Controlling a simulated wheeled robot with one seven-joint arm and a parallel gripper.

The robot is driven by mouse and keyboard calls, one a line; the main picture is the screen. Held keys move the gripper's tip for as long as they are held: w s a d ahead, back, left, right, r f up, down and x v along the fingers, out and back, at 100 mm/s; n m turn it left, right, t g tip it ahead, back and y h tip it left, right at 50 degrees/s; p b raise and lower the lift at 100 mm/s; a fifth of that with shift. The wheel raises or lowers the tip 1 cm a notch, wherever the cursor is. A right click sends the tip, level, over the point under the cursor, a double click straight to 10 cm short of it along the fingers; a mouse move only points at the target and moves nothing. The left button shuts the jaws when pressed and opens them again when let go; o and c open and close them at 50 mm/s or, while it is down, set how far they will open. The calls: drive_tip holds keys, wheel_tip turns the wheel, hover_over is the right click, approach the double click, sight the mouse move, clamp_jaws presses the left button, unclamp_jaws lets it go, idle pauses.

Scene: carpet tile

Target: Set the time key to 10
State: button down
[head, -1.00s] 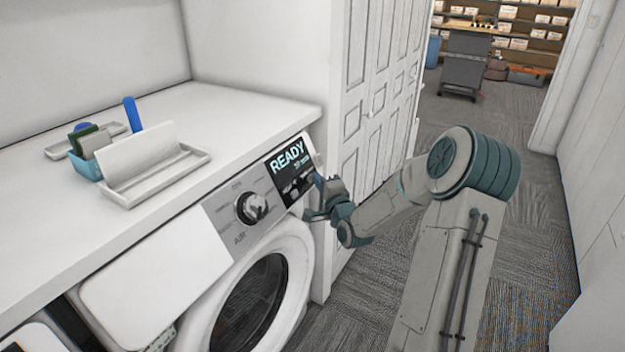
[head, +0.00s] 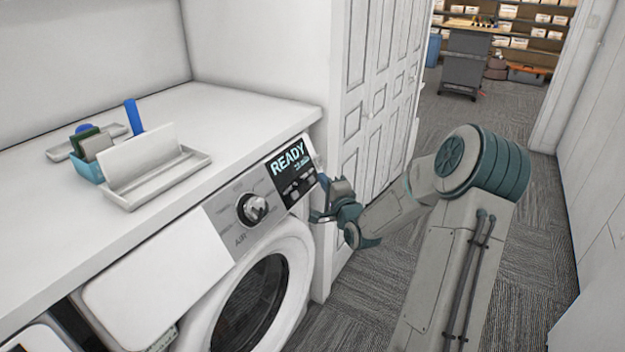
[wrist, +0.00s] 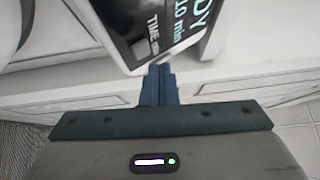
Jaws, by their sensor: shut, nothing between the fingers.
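The washing machine's dark display panel (head: 291,168) reads READY in the head view, with smaller text below it. In the wrist view the panel (wrist: 165,30) is turned sideways and partly cut off. There I read "10 min" and a TIME label with "min" (wrist: 153,35), which marks the time key. My gripper (head: 321,187) is at the right end of the panel. In the wrist view my gripper (wrist: 160,70) has its blue fingers together and empty, with the tips near the panel's lower edge. I cannot tell whether they touch it.
A round dial (head: 252,208) is left of the display, above the round door (head: 250,300). A white tray (head: 185,168) and a blue caddy (head: 92,168) stand on the white counter (head: 50,215). A panelled closet door (head: 375,100) is close behind my gripper.

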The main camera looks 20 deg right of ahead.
drive_tip(key=s+d+r+p, duration=0.2)
drive_tip(key=s, duration=0.1)
drive_tip(key=shift+s+d+r, duration=0.1)
drive_tip(key=shift+s+d, duration=0.05)
drive_tip(key=shift+d, duration=0.15)
drive_tip(key=shift+a, duration=0.1)
idle(0.9)
drive_tip(key=s+a+r+n+g+h+p, duration=0.1)
drive_tip(key=s+a+r+n+g+p, duration=0.25)
drive_tip(key=s+a+n+g, duration=0.4)
drive_tip(key=s+a+r+n+g+p, duration=0.1)
drive_tip(key=s+a+r+n+g, duration=0.1)
drive_tip(key=s, duration=0.6)
drive_tip(key=s+a+r+n+g+p, duration=0.1)
drive_tip(key=s+a+r+n+g, duration=0.2)
drive_tip(key=s, duration=0.5)
drive_tip(key=s+a+r+n+g+p, duration=0.2)
drive_tip(key=s+a+n, duration=0.3)
drive_tip(key=s, duration=0.3)
drive_tip(key=shift+a+r+g, duration=0.35)
drive_tip(key=shift+a+g, duration=0.15)
drive_tip(key=shift+g, duration=0.15)
